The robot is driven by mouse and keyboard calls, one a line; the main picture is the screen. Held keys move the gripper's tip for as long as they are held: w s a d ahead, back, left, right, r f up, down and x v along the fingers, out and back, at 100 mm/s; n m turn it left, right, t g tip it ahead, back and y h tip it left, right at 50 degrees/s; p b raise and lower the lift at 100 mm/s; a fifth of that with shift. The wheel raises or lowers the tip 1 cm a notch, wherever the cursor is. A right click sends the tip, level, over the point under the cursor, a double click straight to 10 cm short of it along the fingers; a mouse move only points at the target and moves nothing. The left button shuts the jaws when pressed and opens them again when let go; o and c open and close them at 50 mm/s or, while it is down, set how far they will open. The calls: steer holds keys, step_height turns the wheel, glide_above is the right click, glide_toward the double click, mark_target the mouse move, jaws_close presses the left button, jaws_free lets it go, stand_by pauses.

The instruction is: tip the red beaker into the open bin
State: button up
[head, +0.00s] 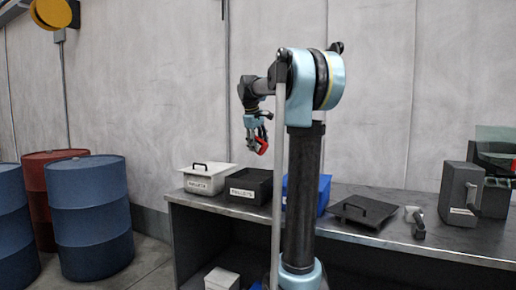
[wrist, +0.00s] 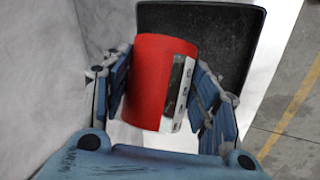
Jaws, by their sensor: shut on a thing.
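A dark rectangular surface, probably this bin (wrist: 235,35), shows behind the beaker in the wrist view.
The white bin (head: 197,185) has a lid with a black handle. A blue bin (head: 323,194) is partly hidden by my column. A dark lid (head: 350,213), a grey-handled tool (head: 418,225) and a grey case (head: 455,194) are on the bench (head: 400,235). Blue barrels (head: 92,215) stand left.

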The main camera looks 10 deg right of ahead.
steer(key=r+t+y, duration=0.1)
steer(key=y, duration=0.1)
steer(key=m+t+y, duration=0.1)
steer(key=t+y, duration=0.1)
steer(key=shift+r, duration=0.35)
steer(key=shift+r+m+t+y, duration=0.4)
steer(key=shift+r+t+y, duration=0.25)
steer(key=shift+t+y, duration=0.45)
steer(key=shift+r+m+t+y, duration=0.4)
steer(key=shift+r+t+y, duration=0.2)
steer(key=shift+t+y, duration=0.5)
